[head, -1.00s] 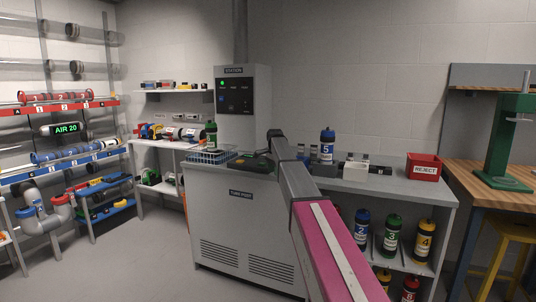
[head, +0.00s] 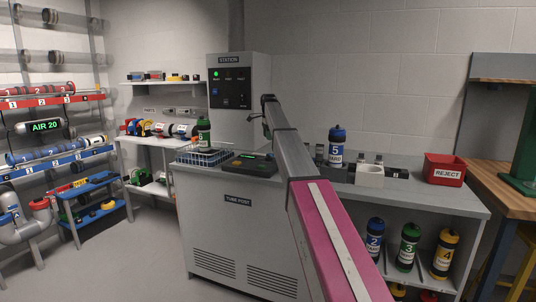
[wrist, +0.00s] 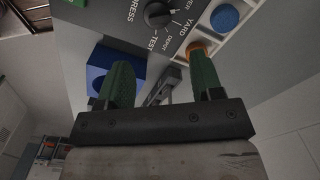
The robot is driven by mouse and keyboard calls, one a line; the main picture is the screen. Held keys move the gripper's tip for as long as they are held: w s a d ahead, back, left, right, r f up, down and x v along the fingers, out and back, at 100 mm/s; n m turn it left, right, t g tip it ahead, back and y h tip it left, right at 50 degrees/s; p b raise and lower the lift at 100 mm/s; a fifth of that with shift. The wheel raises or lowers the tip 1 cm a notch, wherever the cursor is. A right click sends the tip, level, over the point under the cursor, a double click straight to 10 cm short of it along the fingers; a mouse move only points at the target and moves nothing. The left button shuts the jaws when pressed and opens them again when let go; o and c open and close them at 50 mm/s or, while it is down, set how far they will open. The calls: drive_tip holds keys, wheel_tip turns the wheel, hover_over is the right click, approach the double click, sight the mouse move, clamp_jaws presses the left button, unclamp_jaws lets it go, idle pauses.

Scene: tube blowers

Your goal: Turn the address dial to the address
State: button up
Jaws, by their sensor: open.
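The address dial (wrist: 157,14), a round black knob, shows at the top of the wrist view on a grey panel. Printed words ring it, among them TEST, DEPOT and YARD; which one it points at is too small to tell. My gripper (wrist: 164,82) has two green fingers, spread apart with nothing between them. They sit below the dial in the picture, apart from it. In the head view my arm reaches toward the station cabinet (head: 258,75); the fingers are too small to make out there.
In the wrist view a round blue button (wrist: 224,18), an orange ring (wrist: 197,49) and a blue block (wrist: 98,75) are close to the fingers. On the counter stand a wire basket (head: 204,158), a blue-capped canister (head: 336,150) and a red reject bin (head: 444,170).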

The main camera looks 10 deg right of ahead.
sight(269, 157)
wheel_tip(269, 157, down, 10)
drive_tip(key=shift+f, duration=0.15)
idle(0.3)
drive_tip(key=shift+c, duration=0.2)
drive_tip(key=c, duration=0.9)
